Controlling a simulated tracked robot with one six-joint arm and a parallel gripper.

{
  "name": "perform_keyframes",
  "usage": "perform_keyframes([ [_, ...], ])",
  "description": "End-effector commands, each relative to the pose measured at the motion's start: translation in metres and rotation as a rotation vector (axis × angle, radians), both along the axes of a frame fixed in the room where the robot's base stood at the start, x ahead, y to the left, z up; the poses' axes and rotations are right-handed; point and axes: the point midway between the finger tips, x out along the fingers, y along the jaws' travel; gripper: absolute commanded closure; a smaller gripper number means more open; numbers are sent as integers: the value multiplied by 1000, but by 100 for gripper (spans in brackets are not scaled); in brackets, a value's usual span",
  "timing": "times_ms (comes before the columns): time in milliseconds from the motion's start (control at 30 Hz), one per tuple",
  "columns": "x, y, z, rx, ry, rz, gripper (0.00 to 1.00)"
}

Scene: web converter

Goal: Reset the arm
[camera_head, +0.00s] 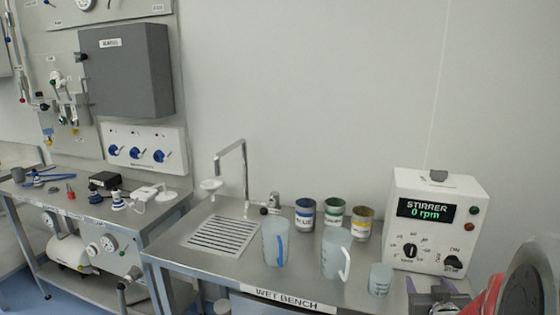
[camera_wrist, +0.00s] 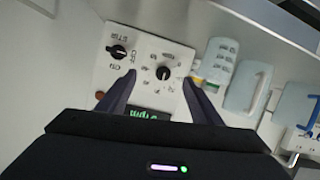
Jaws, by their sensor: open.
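My gripper (camera_wrist: 160,88) shows in the wrist view with its two dark fingers spread apart and nothing between them. The stirrer (camera_wrist: 148,50) appears upside down beyond the fingers, with its knobs between and above the tips and its green display partly hidden near the gripper body. In the head view, the white stirrer box (camera_head: 432,185) stands at the right of the wet bench and reads 0 rpm. Part of my arm shows at the lower right corner, in front of the stirrer. I see no contact between the fingers and the stirrer.
On the wet bench (camera_head: 190,260) stand a jug with a blue handle (camera_head: 274,243), a jug with a white handle (camera_head: 335,254), a small beaker (camera_head: 380,279) and several labelled cans (camera_head: 333,212). A tap (camera_head: 243,165) rises behind the drain grille (camera_head: 222,235).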

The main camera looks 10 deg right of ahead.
Motion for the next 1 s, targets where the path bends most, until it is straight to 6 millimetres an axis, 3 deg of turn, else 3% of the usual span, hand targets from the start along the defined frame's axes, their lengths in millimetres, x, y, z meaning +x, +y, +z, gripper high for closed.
perform_keyframes([
  [200,6,48,19,27,107,25,41],
  [467,-5,110,36,83,236,59,41],
  [767,-42,190,52,161,388,129,41],
  [1000,-89,255,62,225,518,217,41],
])
